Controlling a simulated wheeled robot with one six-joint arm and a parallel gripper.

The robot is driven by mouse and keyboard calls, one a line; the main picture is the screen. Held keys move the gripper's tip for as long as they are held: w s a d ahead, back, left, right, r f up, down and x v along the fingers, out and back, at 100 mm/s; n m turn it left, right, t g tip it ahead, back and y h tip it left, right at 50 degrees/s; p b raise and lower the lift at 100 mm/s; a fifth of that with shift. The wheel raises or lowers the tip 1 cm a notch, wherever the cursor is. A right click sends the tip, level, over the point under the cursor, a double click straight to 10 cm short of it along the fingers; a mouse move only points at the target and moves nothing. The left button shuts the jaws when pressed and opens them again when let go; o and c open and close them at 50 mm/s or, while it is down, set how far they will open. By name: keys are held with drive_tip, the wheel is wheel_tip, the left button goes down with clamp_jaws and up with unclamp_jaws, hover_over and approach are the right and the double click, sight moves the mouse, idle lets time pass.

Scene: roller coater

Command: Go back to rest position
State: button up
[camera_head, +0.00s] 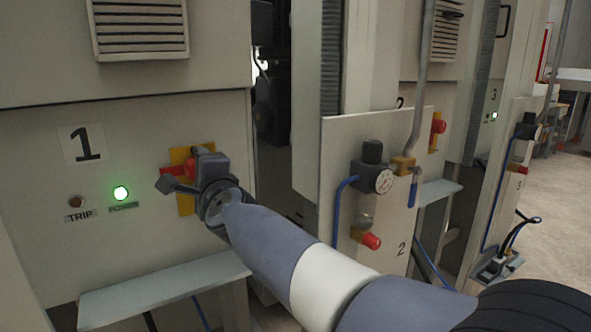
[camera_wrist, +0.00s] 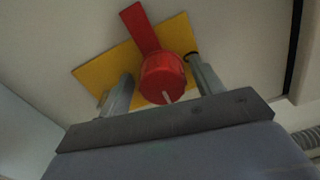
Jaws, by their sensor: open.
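My gripper (camera_head: 178,180) is at the rotary switch on panel 1 in the head view, with my arm reaching in from the lower right. The switch has a red knob (camera_wrist: 163,80) with a red lever and sits on a yellow plate (camera_wrist: 98,72). In the wrist view my gripper (camera_wrist: 160,68) is open, with one finger on each side of the knob. A gap shows beside the knob on the left; on the right the finger is close to it, and I cannot tell whether it touches. In the head view the gripper hides much of the switch.
Left of the switch are a lit green power lamp (camera_head: 120,193) and a dark trip lamp (camera_head: 77,202). A grey shelf (camera_head: 160,290) juts out below. Panel 2 (camera_head: 340,140) on the right carries a gauge (camera_head: 383,181) and a pipe. Open floor (camera_head: 560,220) lies far right.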

drive_tip(key=shift+s+d+r+n, duration=0.1)
drive_tip(key=shift+r+n, duration=0.15)
drive_tip(key=shift+n, duration=0.55)
drive_tip(key=n+p, duration=0.1)
drive_tip(key=n, duration=0.2)
drive_tip(key=n+p, duration=0.2)
drive_tip(key=n, duration=0.3)
drive_tip(key=shift+r+n, duration=0.15)
drive_tip(key=shift+n, duration=0.15)
drive_tip(key=n+p, duration=0.4)
drive_tip(key=n, duration=0.1)
drive_tip(key=shift+f+n+p, duration=0.2)
drive_tip(key=shift+n+p, duration=0.45)
drive_tip(key=shift+n, duration=0.15)
drive_tip(key=shift+s+f, duration=0.1)
